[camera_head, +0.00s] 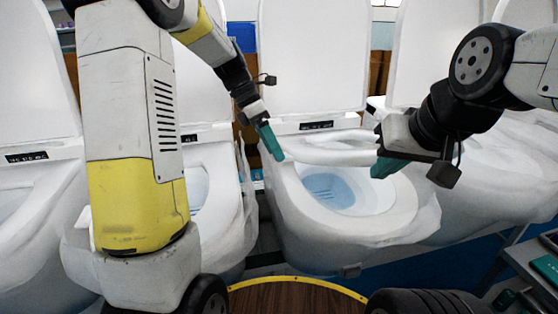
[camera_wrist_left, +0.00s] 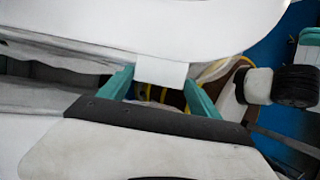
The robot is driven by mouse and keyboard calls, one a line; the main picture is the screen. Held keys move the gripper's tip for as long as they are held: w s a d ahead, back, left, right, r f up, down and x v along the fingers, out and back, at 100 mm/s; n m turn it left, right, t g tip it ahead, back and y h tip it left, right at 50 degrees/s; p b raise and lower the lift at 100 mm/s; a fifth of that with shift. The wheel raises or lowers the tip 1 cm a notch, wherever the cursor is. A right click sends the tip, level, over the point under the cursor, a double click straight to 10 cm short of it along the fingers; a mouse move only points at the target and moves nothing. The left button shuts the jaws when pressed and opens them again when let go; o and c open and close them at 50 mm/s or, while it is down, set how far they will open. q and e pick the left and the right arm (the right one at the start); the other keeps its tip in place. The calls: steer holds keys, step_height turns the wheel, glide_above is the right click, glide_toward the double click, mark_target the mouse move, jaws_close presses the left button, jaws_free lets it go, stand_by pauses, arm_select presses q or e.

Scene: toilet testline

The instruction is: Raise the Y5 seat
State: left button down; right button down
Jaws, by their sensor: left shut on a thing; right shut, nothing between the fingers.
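The middle toilet's lid (camera_head: 312,60) stands upright. A white seat part (camera_head: 335,148) shows behind its bowl opening, over the bowl (camera_head: 340,188) with its blue inside. I cannot read a Y5 label. My left gripper (camera_head: 272,142) is at the left side of this toilet, pointing down. In the left wrist view its teal fingers (camera_wrist_left: 158,95) are shut on a small white block (camera_wrist_left: 160,72) beside a broad white edge (camera_wrist_left: 150,25). My right gripper (camera_head: 386,167) is shut and empty, at the right side of the seat part; whether it touches is unclear.
A left toilet (camera_head: 225,215) and a right toilet (camera_head: 490,185) stand close on either side. A round wooden surface with a yellow rim (camera_head: 295,290) is at the bottom. A grey table (camera_head: 530,255) with small items is at the lower right.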

arm_select(q)
steer(key=w+a+r+g+h, duration=0.1)
steer(key=w+r+g, duration=0.1)
steer(key=w+r, duration=0.2)
step_height(320, 180, up, 2)
steer(key=shift+a+r+n+g, duration=0.15)
steer(key=shift+r+n+g, duration=0.1)
steer(key=shift+n+g, duration=0.05)
stand_by(0.3)
